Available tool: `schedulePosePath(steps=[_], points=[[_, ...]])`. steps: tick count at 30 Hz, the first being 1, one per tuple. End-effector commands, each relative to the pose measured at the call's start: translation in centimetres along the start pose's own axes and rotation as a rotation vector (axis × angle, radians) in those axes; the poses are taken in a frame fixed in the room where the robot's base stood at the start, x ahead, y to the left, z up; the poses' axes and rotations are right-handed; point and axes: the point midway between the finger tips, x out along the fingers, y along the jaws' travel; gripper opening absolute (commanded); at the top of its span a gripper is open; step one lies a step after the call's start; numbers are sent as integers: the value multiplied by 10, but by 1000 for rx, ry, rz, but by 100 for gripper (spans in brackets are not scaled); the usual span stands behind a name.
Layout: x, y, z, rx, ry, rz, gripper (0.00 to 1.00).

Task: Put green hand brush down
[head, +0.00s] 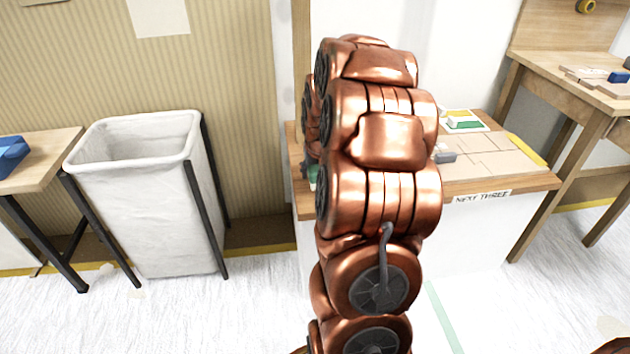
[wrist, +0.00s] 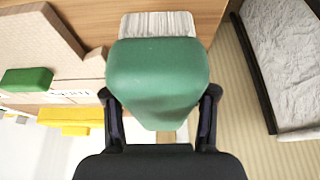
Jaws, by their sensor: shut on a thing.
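The green hand brush (wrist: 157,75) fills the middle of the wrist view, with its pale bristles (wrist: 158,24) at the top. My gripper (wrist: 159,94) is shut on it, one dark finger on each side. The wooden worktable (wrist: 85,18) shows behind the brush. Whether the bristles touch the tabletop, I cannot tell. In the head view my arm hides the gripper and most of the brush; a small green patch (head: 313,177) shows at the arm's left edge, above the left end of the worktable (head: 520,184).
A white bin (head: 150,215) stands left of the worktable. A grey block (head: 444,155), a small tray with green and white pieces (head: 483,127) and a yellow strip (head: 527,149) are on the table's right part. Another table (head: 555,91) stands at the right.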

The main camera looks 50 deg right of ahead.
Motion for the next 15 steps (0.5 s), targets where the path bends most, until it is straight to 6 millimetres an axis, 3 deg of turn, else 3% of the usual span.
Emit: schedulePosePath(steps=[5, 10, 15], points=[[5, -5, -7, -1, 3, 0, 20], [30, -4, 6, -1, -2, 0, 20], [35, -4, 7, 0, 3, 0, 20]])
